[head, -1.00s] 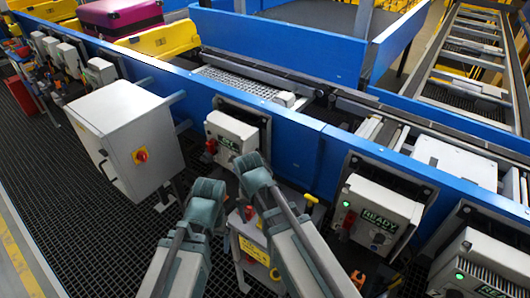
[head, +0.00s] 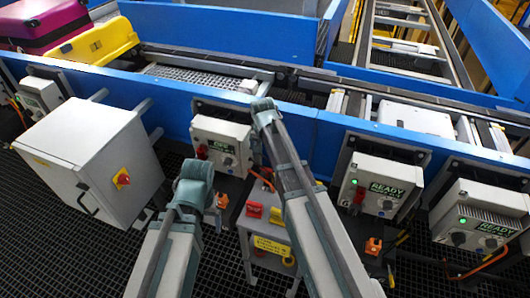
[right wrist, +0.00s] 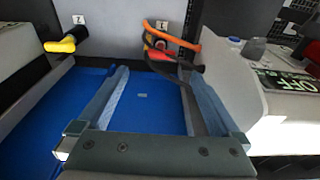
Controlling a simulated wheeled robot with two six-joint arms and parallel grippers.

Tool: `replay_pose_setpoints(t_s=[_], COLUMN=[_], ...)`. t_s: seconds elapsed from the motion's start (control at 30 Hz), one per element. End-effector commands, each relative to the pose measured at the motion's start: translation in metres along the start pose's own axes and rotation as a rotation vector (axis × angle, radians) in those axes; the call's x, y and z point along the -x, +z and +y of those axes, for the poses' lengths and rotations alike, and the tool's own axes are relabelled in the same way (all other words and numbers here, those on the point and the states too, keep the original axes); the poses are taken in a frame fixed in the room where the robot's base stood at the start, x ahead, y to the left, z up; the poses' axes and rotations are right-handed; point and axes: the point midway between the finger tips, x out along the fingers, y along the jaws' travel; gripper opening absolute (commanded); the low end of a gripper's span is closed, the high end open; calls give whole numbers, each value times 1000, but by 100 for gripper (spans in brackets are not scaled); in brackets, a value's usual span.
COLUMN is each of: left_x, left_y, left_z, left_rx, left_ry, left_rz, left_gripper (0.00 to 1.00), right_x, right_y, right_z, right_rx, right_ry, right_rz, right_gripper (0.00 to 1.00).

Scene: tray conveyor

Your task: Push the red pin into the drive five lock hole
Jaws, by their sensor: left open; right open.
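A red piece with an orange loop of cord (right wrist: 160,55) shows at the top middle of the right wrist view; I cannot tell whether it is the red pin. A pale drive box (head: 222,143) has a dark label and a red part (head: 201,152) at its left. Its number and lock hole cannot be made out. A box reading OFF (right wrist: 262,95) is at the right of the right wrist view. My right gripper (head: 264,106) is open and empty by the drive box's upper right. My left gripper (head: 196,170) is open, below and left of that box.
A small cart (head: 262,245) with a red block (head: 254,210) and a yellow block (head: 277,216) stands below. READY drive boxes (head: 380,188) are at right, a grey cabinet (head: 95,165) at left. A blue conveyor rail (head: 335,140) runs behind. A yellow handle (right wrist: 62,45) is at upper left.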

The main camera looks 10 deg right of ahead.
Motion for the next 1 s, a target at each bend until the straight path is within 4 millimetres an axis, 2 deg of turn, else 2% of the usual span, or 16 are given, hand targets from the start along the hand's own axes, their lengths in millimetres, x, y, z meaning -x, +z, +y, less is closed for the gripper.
replay_pose_setpoints(t_s=[0.17,0.37,1.0], left_x=[-6,-23,-109], left_y=[0,-1,-6], left_z=[1,2,10], left_rx=[0,0,0], left_ry=[0,0,0], left_rz=[0,0,0], left_gripper=[85,85,85], right_x=[-6,-23,-111], right_y=[0,1,1], right_z=[0,0,0], right_rx=[1,1,2], right_ry=[0,0,0], right_rz=[0,0,0], right_gripper=[100,100,100])
